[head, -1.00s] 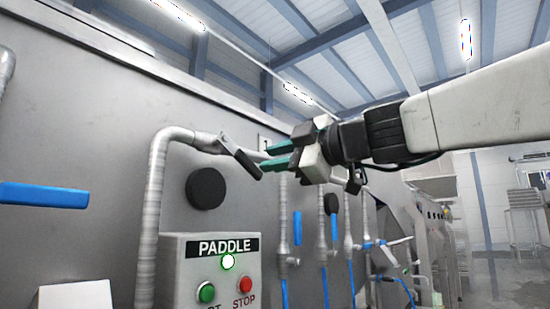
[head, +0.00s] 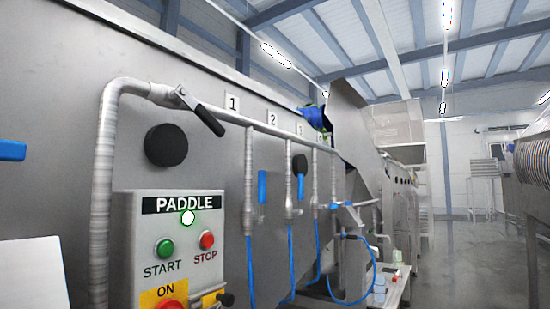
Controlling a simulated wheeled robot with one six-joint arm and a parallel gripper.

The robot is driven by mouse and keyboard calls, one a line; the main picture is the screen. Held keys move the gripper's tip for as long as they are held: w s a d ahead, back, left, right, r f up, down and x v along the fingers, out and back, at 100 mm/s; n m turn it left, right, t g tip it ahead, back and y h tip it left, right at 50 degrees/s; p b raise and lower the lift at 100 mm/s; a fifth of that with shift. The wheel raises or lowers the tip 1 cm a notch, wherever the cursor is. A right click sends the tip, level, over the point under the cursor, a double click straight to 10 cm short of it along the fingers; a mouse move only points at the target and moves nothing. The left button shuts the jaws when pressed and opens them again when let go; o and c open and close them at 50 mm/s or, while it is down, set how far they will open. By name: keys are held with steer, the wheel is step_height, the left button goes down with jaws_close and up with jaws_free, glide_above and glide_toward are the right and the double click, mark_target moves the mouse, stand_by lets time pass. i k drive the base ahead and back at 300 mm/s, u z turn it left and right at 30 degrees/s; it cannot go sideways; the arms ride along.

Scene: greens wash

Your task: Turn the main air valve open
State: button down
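A valve lever with a black handle (head: 208,119) sits on the grey pipe (head: 107,170) upstream of the numbered branches in the head view; it appears to be the main air valve. Its handle slants down and to the right, at an angle to the pipe run, with its tip off the pipe. Nothing touches the lever. My gripper is out of the picture, so its fingers cannot be seen.
A PADDLE control box (head: 125,240) with a lit green lamp stands below the pipe. Blue handles (head: 262,187) hang on the branch drops, with blue hoses (head: 251,270) below. A round black knob (head: 166,145) is on the steel wall. Open floor (head: 460,260) lies to the right.

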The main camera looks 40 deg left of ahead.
mark_target(198, 109)
steer(key=z, duration=0.75)
steer(key=k, duration=1)
steer(key=u, duration=1.05)
steer(key=i, duration=0.5)
steer(key=z, duration=0.05)
